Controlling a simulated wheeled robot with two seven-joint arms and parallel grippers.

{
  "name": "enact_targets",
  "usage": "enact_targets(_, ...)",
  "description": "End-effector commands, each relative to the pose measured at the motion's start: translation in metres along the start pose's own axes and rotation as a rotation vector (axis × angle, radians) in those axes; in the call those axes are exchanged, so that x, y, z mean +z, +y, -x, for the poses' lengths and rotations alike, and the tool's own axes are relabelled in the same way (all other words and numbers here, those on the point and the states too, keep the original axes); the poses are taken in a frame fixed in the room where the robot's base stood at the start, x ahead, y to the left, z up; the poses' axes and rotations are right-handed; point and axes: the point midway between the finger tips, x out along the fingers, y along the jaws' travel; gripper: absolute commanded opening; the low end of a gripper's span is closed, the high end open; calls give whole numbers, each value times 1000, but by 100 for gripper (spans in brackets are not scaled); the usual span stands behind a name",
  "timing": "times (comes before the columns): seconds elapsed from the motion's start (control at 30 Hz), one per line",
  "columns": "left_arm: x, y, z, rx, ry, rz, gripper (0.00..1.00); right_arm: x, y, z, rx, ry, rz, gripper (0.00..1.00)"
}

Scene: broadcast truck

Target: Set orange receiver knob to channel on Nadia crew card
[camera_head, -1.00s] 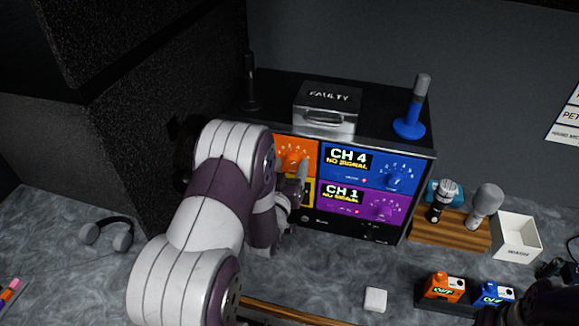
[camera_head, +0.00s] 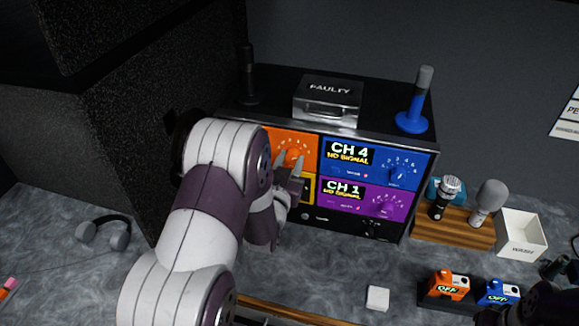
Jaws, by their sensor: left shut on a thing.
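The receiver rack has an orange panel (camera_head: 275,140) at upper left with a round orange knob (camera_head: 293,154). My left arm covers the left part of this panel, so its channel display is hidden. My left gripper (camera_head: 288,163) is at the knob from below, its two fingertips around the knob's lower part, shut on it. The knob's pointer is too small to read. A white card (camera_head: 567,122) with black print is cut off at the right edge; Nadia's name cannot be read on it. My right gripper is not clearly seen.
The blue panel (camera_head: 340,172) shows CH 4 and the purple panel (camera_head: 345,203) CH 1, both "NO SIGNAL". A FAULTY box (camera_head: 327,112) and blue antenna (camera_head: 412,122) stand on top. Microphones sit on a wooden stand (camera_head: 455,232) beside a white bin (camera_head: 522,248).

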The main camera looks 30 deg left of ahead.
Motion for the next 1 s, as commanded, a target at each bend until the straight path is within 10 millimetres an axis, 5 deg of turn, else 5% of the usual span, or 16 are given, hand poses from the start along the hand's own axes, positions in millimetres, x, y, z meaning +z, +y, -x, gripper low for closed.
enact_targets(0.87,0,0,0,0,-1,-187,5,2,0,-14,0,0,0,0)
enact_targets(0.9,0,0,0,0,-1,-187,39,2,0,-14,0,0,0,0)
enact_targets(1.0,0,0,0,0,-1,-187,61,2,0,-14,0,0,0,0)
